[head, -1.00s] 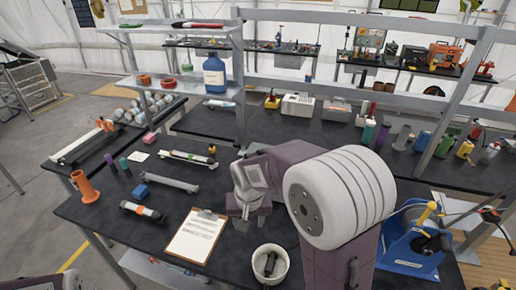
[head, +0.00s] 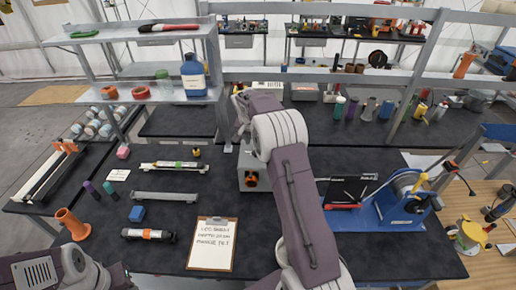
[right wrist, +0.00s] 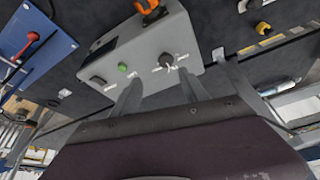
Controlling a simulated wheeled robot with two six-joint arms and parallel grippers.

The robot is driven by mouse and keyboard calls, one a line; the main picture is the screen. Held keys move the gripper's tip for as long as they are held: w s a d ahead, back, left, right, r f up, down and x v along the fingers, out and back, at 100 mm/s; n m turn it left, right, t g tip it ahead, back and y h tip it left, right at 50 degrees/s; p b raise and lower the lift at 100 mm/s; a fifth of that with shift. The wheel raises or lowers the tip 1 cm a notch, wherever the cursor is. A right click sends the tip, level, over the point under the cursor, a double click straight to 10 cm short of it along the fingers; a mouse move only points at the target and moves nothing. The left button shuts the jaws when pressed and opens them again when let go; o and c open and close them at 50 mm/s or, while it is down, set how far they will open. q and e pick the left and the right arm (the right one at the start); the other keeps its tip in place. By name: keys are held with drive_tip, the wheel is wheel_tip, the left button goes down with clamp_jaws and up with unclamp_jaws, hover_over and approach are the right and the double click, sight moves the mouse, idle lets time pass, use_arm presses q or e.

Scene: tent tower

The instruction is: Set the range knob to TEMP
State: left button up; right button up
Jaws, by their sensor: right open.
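The grey instrument box (head: 248,158) stands on the black bench, partly hidden behind my right arm in the head view. In the right wrist view its panel (right wrist: 150,48) carries the black range knob (right wrist: 167,60) with white marks around it, too small to read, a green button (right wrist: 123,68) and a black switch (right wrist: 97,80). My right gripper (right wrist: 160,82) is open, its two fingers apart, pointing at the panel with the knob between them in the picture; no contact shows. My left gripper (head: 120,276) is low at the left edge, and its jaws are unclear.
A clipboard (head: 213,243) lies in front of the box. A blue winding machine (head: 390,205) stands to the right. An orange holder (head: 72,224) stands at the left, near several tubes. Bottles line the back of the bench under a metal rail (head: 330,78).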

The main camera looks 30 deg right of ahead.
drive_tip(key=p, duration=0.2)
hover_over(253, 160)
wheel_tip(253, 160, down, 5)
drive_tip(key=shift+f, duration=0.1)
drive_tip(key=f, duration=0.1)
drive_tip(key=d+f+p, duration=0.1)
drive_tip(key=shift+w+d+f, duration=0.2)
drive_tip(key=shift+d+f, duration=0.1)
drive_tip(key=shift+f, duration=0.05)
drive_tip(key=shift+s+d, duration=0.1)
drive_tip(key=shift+a, duration=0.2)
drive_tip(key=shift+w+a+f, duration=0.1)
drive_tip(key=shift+w, duration=0.1)
drive_tip(key=c, duration=1)
use_arm(q)
drive_tip(key=r, duration=0.2)
drive_tip(key=w+r, duration=0.1)
drive_tip(key=shift+a, duration=0.4)
use_arm(e)
drive_tip(key=shift+s, duration=0.1)
clamp_jaws()
